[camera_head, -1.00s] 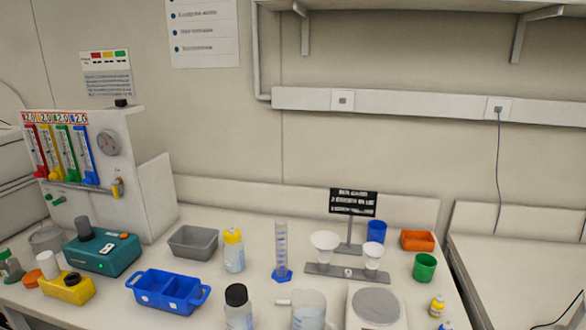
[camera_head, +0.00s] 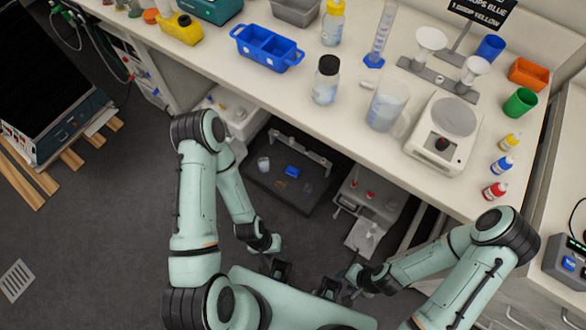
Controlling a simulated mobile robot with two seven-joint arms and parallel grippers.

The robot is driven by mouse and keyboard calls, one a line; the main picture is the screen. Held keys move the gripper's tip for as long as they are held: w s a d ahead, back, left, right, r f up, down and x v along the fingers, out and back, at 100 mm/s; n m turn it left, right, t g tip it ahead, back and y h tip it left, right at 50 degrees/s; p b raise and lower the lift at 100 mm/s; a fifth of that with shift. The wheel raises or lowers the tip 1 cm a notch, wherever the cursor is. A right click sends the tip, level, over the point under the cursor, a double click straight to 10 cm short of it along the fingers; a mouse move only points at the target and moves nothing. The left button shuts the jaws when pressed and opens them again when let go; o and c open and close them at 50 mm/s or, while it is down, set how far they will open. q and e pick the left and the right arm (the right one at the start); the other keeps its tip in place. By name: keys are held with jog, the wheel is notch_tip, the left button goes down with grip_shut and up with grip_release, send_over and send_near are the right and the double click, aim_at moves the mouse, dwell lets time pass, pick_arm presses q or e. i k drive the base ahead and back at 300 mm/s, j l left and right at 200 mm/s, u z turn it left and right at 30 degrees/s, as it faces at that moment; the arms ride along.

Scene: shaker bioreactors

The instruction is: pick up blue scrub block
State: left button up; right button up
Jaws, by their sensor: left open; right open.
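A small blue block (camera_head: 292,172), which looks like the blue scrub block, lies on a dark tray (camera_head: 262,178) in the space under the bench. My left gripper (camera_head: 275,268) is open, below the block in the picture and well apart from it. My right gripper (camera_head: 338,287) is open and empty, to the right of the left one and also apart from the block. Both grippers are small and partly dark in this view, near my own body.
The white bench (camera_head: 300,108) overhangs the tray; its front edge is above the block in the picture. A small clear cup (camera_head: 263,164) stands left of the block. White equipment (camera_head: 368,205) sits to the right. A blue two-part caddy (camera_head: 266,48) is on the bench.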

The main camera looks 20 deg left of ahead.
aim_at(293, 171)
jog(key=k+l, duration=0.45)
jog(key=k, duration=0.15)
jog(key=k+l, duration=0.5)
jog(key=k, duration=0.1)
